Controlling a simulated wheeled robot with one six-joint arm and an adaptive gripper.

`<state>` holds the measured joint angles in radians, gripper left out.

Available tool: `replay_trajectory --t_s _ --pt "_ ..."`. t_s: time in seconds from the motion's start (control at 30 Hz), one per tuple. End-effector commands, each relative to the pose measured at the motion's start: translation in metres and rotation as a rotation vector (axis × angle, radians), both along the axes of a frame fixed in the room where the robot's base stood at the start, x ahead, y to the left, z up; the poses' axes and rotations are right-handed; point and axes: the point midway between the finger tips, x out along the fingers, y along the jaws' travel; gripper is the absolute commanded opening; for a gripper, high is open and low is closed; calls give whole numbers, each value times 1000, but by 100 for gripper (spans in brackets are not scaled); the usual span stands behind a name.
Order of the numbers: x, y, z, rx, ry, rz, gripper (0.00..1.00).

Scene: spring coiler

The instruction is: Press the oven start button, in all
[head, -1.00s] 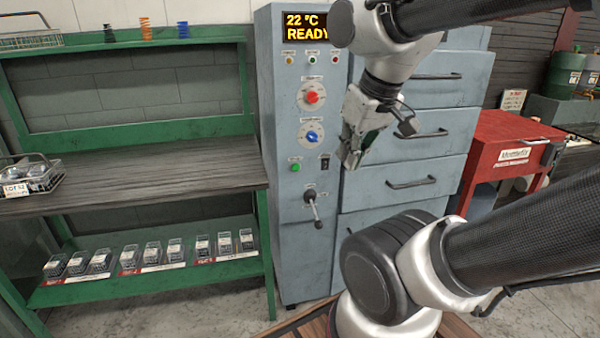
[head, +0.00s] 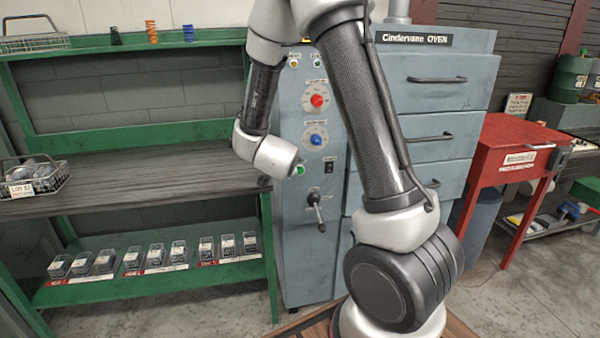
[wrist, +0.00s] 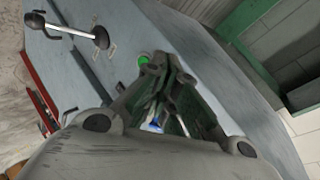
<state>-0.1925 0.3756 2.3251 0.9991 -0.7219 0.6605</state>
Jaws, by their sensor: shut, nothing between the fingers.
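The green button (head: 300,171) sits on the grey control panel, left of a black rocker switch (head: 327,165) and below the blue dial (head: 316,140). In the wrist view the green button (wrist: 144,60) shows right at the tips of my gripper (wrist: 160,62). My gripper is shut and empty, pointing at the panel. I cannot tell whether the tips touch the button. In the head view my gripper is hidden behind my pale wrist link. The oven display is almost wholly covered by my arm.
A lever (head: 315,199) sticks out of the panel below the button; it also shows in the wrist view (wrist: 70,30). A red dial (head: 317,101) is above the blue one. A green bench (head: 120,170) stands left, a red table (head: 515,150) right.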

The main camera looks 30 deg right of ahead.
Motion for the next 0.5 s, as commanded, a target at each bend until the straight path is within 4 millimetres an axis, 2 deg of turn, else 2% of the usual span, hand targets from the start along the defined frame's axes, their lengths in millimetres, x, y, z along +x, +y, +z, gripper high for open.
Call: replay_trajectory --t_s 0.03,0.1,0.2,0.33,0.5 --pt "-5 -10 -21 -32 -14 -95 0" --pt "-16 -27 -38 -86 -57 -228 0" --pt "-36 -42 -53 -171 -109 -365 0" --pt "-55 -52 -60 -254 -156 -464 0" --pt "-63 -55 -60 -289 -178 -499 0"
